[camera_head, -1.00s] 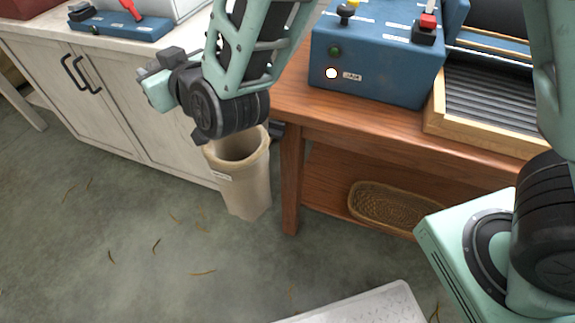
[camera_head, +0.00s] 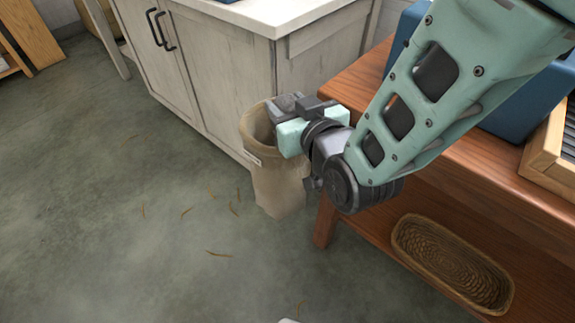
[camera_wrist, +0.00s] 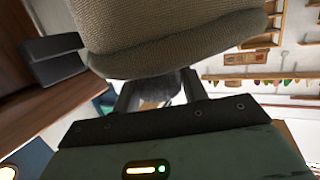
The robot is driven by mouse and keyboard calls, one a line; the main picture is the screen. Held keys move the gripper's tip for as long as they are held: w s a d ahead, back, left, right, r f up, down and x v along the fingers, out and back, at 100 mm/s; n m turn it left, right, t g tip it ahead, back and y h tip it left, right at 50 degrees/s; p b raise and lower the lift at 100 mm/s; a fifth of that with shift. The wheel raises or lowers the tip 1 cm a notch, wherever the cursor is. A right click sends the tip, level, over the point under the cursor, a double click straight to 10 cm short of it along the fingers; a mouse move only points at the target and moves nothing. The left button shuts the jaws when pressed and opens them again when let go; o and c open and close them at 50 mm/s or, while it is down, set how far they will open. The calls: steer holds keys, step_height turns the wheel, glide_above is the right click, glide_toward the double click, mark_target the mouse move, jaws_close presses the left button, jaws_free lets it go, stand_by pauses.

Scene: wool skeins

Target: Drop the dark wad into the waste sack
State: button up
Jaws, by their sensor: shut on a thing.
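The beige waste sack (camera_head: 278,190) stands on the floor beside the white cabinet, its open mouth facing up. It also fills the top of the wrist view (camera_wrist: 165,45), very close and covering the fingertips. My gripper (camera_head: 292,106) is at the right part of the sack's rim in the head view; I cannot tell whether it touches. In the wrist view, my gripper (camera_wrist: 158,94) is shut on the dark grey wad (camera_wrist: 156,88), which shows only partly between the fingers. The wad is hidden in the head view.
The white cabinet (camera_head: 228,85) stands behind the sack. A wooden bench (camera_head: 360,85) is at the right, with a wicker basket (camera_head: 455,262) on its lower shelf. The floor (camera_head: 130,200) at the left is open, with thin brown scraps.

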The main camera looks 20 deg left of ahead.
steer(key=shift+f+b, duration=0.45)
steer(key=shift+f, duration=0.7)
steer(key=o, duration=1)
steer(key=p+v, duration=1.7)
steer(key=shift+s+d, duration=0.15)
steer(key=shift+s, duration=0.05)
